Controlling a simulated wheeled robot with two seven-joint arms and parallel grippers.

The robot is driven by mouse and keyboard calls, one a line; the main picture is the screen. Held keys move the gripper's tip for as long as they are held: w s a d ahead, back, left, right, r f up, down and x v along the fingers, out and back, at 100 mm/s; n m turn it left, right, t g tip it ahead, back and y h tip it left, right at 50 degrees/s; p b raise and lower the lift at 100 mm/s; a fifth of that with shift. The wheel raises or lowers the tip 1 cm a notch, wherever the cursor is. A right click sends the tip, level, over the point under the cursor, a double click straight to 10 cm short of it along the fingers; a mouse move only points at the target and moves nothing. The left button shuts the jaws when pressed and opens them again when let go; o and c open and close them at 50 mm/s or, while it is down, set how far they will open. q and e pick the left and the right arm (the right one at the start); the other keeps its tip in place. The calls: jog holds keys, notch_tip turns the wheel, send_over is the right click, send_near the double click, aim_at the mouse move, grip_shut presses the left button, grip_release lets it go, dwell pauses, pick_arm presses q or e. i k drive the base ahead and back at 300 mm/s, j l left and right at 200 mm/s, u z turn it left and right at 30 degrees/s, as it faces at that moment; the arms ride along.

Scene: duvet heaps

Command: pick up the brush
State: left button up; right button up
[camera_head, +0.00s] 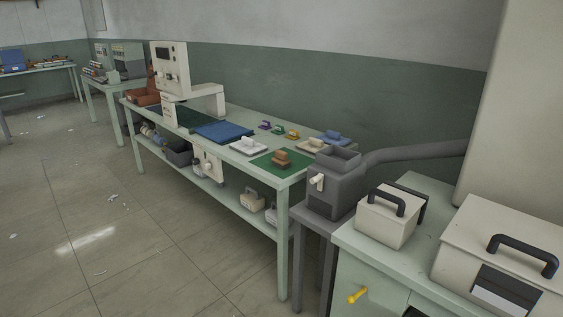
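No thing in the camera_head view can be named as the brush with certainty. A small brown block-shaped item with a raised top (282,157) sits on a green mat (262,161) at the near end of the long bench (289,183). A white item with a raised grip (248,146) lies to its left, and a cream one (311,146) behind it to the right. Several small purple, green and yellow items (279,129) stand near the bench's back edge. All are too small to tell their exact kind. Neither of my grippers is in view.
A pale machine (170,72) and blue folded cloth (224,131) stand farther along the bench. A grey machine with a duct (333,190) stands at its near end. A cabinet with cream handled boxes (388,222) fills the right foreground. The tiled floor (110,235) at left is mostly clear.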

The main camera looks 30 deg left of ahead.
aim_at(280, 160)
jog(key=i+j+u, duration=0.25)
jog(key=i+j, duration=1.6)
jog(key=j, duration=0.15)
